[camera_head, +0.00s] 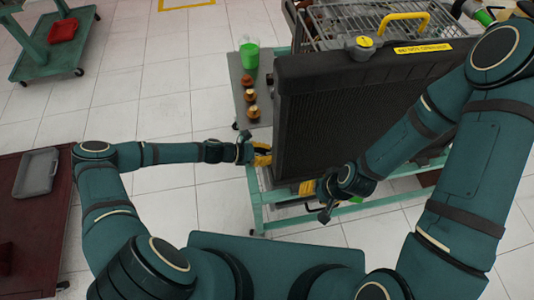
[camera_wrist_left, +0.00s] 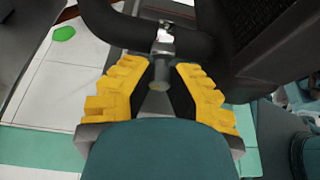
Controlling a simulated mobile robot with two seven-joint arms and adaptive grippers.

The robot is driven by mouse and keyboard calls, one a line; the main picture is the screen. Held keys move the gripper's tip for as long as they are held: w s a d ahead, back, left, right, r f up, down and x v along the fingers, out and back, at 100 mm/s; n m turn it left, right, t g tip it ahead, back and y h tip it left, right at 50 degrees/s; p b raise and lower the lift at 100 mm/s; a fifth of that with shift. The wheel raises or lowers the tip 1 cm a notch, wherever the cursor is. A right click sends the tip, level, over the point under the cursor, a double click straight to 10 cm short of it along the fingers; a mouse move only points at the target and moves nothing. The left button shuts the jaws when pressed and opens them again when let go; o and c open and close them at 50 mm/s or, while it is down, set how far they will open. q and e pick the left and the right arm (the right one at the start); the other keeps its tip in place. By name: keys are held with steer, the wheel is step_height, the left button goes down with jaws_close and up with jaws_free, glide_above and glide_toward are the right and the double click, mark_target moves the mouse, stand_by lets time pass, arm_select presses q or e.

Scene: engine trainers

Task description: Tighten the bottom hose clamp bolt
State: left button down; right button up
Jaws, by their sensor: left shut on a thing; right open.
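The black hose (camera_wrist_left: 120,28) crosses the top of the left wrist view, next to the dark radiator (camera_head: 365,110). A silver hose clamp (camera_wrist_left: 164,38) is around it, and its bolt (camera_wrist_left: 160,74) points towards my left gripper (camera_wrist_left: 158,82). My left gripper's yellow fingers are shut around the bolt's end. In the head view my left gripper (camera_head: 261,155) is at the radiator's lower left; the clamp and bolt cannot be made out there. My right gripper (camera_head: 309,187) is open, near the radiator's bottom edge, with its fingers partly hidden.
The radiator stands on a teal frame (camera_head: 345,216). A side shelf (camera_head: 239,95) holds a jug of green liquid (camera_head: 249,55) and several brown caps (camera_head: 249,95). A grey tray (camera_head: 36,172) lies on a dark red cabinet (camera_head: 50,225) at left. The floor between is clear.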

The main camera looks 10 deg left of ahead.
arm_select(q)
steer(key=shift+s+f, duration=0.15)
steer(key=shift+f, duration=0.1)
steer(key=c, duration=0.9)
jaws_free()
steer(key=shift+r, duration=0.1)
steer(key=v, duration=1.2)
steer(key=shift+r, duration=0.1)
